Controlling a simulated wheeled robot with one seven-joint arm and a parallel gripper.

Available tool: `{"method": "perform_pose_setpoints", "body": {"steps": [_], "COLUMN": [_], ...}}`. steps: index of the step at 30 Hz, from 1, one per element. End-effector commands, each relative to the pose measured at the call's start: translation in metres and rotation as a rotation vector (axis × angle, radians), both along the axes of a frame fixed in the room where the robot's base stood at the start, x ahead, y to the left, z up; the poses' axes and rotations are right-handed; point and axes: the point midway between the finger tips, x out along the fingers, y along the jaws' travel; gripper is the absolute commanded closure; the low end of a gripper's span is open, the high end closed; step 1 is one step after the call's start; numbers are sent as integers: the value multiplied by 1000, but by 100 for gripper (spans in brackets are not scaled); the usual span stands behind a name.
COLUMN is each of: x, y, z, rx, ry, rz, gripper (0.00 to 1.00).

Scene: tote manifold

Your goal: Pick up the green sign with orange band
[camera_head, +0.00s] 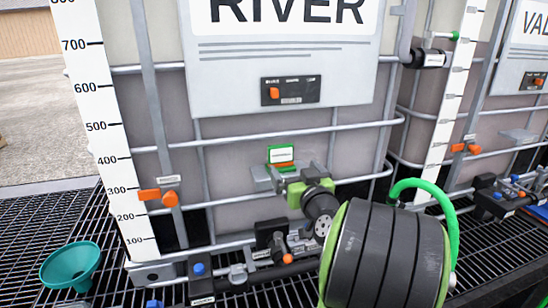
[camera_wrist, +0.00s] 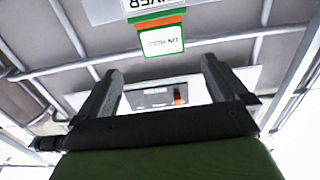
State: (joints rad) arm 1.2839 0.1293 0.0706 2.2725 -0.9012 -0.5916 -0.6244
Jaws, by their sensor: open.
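The green sign with an orange band (camera_head: 281,155) is a small white-faced plate with a green edge. In the head view it stands at a small grey ledge on the front of the middle tote, below the switch panel. In the wrist view the sign (camera_wrist: 162,40) is upside down, above the gap between my fingers, with its orange band towards the top. My gripper (camera_head: 296,181) is just below and right of the sign in the head view, its fingers partly hidden there. In the wrist view my gripper (camera_wrist: 160,78) has its fingers wide apart, with nothing between them.
The tote has metal cage bars, a RIVER board (camera_head: 285,50) and a black panel with an orange switch (camera_head: 290,91). An orange-handled valve (camera_head: 160,195) sits left. A teal funnel (camera_head: 70,264) rests on the black grating. Pipe fittings (camera_head: 272,240) lie below the sign.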

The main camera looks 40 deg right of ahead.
Motion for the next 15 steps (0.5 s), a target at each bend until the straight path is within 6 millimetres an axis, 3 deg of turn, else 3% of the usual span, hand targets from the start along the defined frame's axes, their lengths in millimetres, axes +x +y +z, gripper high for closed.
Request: {"method": "perform_pose_setpoints", "body": {"steps": [3,15], "x": [28,86], "y": [-13,-41], "z": [5,6], "rx": [3,2], "ry": [-1,0], "rz": [6,4], "gripper": [0,0]}}
